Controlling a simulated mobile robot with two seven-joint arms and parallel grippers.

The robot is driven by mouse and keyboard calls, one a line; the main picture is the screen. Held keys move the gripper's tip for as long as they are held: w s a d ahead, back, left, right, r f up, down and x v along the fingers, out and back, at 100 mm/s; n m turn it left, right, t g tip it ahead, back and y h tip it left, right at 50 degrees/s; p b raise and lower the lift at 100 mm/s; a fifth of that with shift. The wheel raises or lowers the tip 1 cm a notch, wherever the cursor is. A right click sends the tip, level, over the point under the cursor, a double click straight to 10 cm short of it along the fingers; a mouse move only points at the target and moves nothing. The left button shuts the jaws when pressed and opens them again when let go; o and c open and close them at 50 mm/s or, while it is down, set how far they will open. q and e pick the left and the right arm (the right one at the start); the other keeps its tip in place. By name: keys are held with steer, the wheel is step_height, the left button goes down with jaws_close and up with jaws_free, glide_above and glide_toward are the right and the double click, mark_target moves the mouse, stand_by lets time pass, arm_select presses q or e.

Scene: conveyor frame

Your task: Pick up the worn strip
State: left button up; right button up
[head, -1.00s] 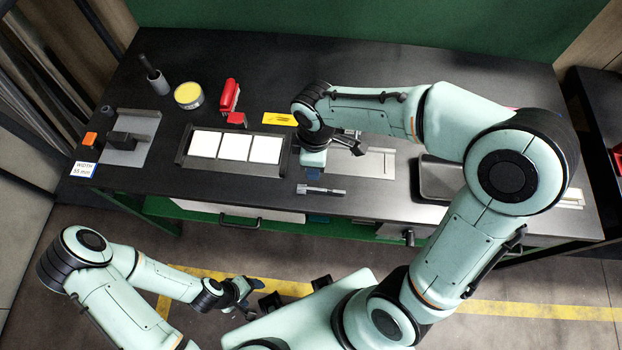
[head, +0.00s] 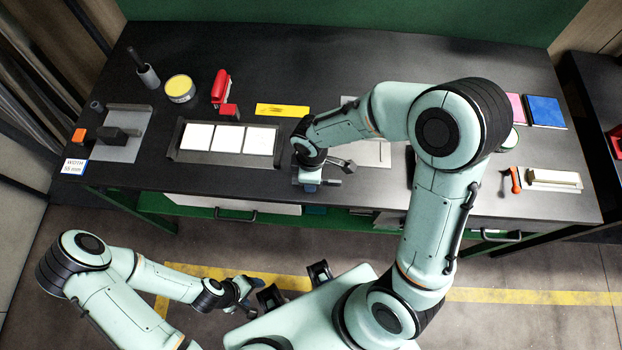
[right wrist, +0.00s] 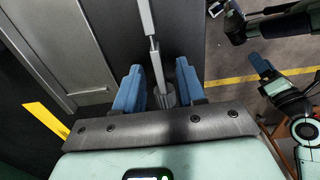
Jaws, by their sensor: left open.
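A flat yellow strip (head: 282,110) with a dark mark lies on the dark bench, right of the red tool. It also shows at the left edge of the right wrist view (right wrist: 45,122). My right gripper (head: 312,183) is low over the bench's front part, below the strip in the picture. In the right wrist view its blue fingers (right wrist: 160,88) are apart, with the handle of a slim metal tool (right wrist: 157,66) between them. No clear grip on it shows. My left gripper (head: 244,295) is open and empty, above the floor in front of the bench.
A dark holder (head: 172,154) with several white tiles stands left of the right gripper. A red tool (head: 221,88) and a yellow-topped tin (head: 180,88) stand behind it. Pink and blue sheets (head: 545,111) lie at the right. The bench's back middle is clear.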

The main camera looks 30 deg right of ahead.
jaws_close()
steer(key=shift+r, duration=0.15)
